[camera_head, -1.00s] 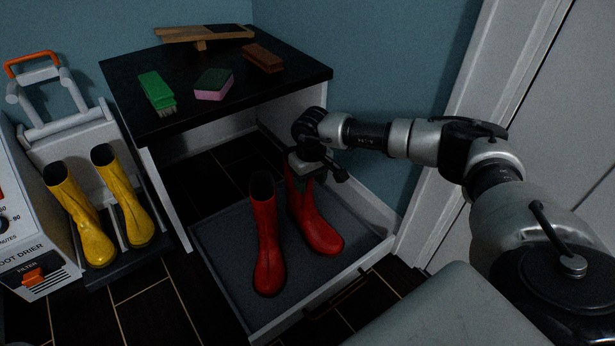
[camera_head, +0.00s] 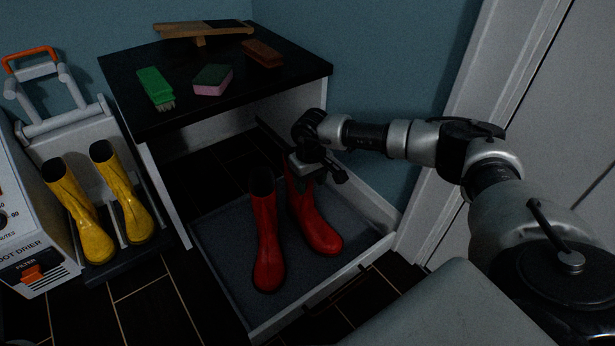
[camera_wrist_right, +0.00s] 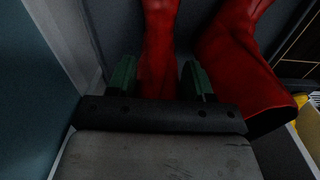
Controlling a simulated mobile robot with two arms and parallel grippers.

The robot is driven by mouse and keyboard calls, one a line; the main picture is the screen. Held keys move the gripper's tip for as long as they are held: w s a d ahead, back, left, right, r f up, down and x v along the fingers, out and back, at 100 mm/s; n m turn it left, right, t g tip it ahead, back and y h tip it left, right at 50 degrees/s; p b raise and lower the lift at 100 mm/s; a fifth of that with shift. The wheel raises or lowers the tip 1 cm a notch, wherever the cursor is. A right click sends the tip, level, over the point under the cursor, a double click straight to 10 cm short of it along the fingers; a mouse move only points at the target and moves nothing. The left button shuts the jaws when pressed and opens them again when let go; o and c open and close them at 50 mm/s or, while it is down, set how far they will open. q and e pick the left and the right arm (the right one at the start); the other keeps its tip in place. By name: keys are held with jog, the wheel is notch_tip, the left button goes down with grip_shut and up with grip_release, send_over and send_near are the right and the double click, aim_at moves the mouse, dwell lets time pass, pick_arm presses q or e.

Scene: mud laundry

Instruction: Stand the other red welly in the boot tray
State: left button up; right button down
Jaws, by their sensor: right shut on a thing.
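Two red wellies stand upright side by side in the grey boot tray (camera_head: 220,245). The left red welly (camera_head: 267,235) is clear of the gripper. The right red welly (camera_head: 315,225) is under my right gripper (camera_head: 308,178), which is shut on its upper shaft. In the right wrist view the held welly (camera_wrist_right: 160,45) shows between the green fingers of the gripper (camera_wrist_right: 160,82), and the other welly (camera_wrist_right: 235,60) stands to its right. The held boot's top is hidden by the gripper in the head view. My left gripper is out of view.
Yellow wellies (camera_head: 123,205) stand on the boot drier at left. A dark-topped bench (camera_head: 120,90) carries a green brush (camera_head: 155,88), a sponge (camera_head: 212,80), a brown brush (camera_head: 263,53) and a wooden boot jack (camera_head: 203,32). The tray has raised pale edges; its left part is bare.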

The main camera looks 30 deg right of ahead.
dwell(0.3)
grip_release()
dwell(0.3)
